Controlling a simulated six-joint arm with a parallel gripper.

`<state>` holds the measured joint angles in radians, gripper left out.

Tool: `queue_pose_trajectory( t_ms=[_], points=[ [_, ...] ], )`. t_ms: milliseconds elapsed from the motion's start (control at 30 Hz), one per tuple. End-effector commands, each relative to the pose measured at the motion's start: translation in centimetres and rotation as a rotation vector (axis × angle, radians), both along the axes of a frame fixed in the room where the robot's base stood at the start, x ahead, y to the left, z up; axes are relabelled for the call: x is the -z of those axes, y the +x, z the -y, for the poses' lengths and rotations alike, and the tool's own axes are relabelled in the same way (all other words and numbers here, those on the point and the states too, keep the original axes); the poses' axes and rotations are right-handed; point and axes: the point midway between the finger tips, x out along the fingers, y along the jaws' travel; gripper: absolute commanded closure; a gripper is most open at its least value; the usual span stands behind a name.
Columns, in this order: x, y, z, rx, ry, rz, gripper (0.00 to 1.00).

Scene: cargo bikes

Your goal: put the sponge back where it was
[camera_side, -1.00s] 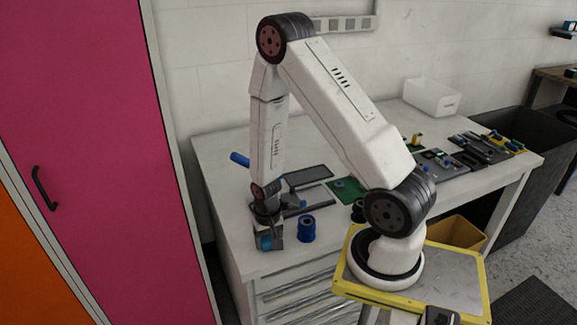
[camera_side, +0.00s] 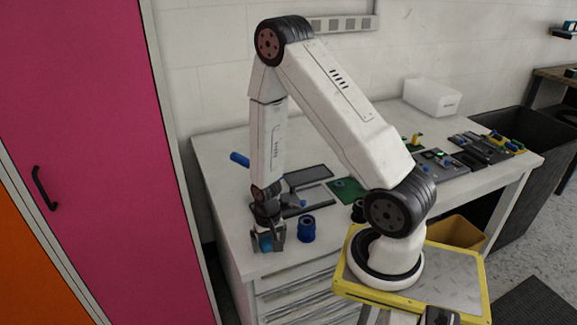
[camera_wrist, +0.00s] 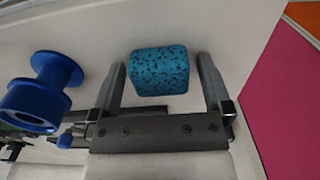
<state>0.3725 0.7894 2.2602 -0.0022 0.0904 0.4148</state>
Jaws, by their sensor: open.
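The sponge (camera_wrist: 160,71) is a blue block with dark speckles. In the wrist view it lies between the two fingers of my gripper (camera_wrist: 164,80), with a gap showing on each side. My gripper is open. In the side view my gripper (camera_side: 268,240) is low at the near left corner of the white workbench, and the sponge (camera_side: 265,242) shows blue between the fingers, partly hidden by them. I cannot tell whether the sponge touches the bench.
A blue spool (camera_side: 307,229) stands close to the right of my gripper; it also shows in the wrist view (camera_wrist: 40,95). A dark tray (camera_side: 307,178) and green mat (camera_side: 347,190) lie behind. A white bin (camera_side: 432,98) stands at the back. A pink cabinet (camera_side: 110,150) is at left.

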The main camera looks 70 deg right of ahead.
Motion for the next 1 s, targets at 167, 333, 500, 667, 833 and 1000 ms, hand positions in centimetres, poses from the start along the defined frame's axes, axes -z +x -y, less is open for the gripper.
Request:
queue_pose_trajectory(
  t_ms=[167, 333, 500, 667, 833, 1000],
  points=[
    [-0.7, 0.0, 0.0, 0.000, -0.001, 0.001, 0.00],
    [-2.0, 0.0, 0.0, 0.000, -0.001, 0.002, 0.00],
    [-3.6, 0.1, 0.0, 0.000, -0.001, 0.003, 0.00],
    [-5.3, 0.1, 0.0, 0.000, -0.001, 0.003, 0.00],
    [-7.0, 0.1, 0.0, 0.000, -0.001, 0.003, 0.00],
    [-8.8, 0.0, 0.0, 0.000, -0.001, 0.003, 0.00]
  ],
)
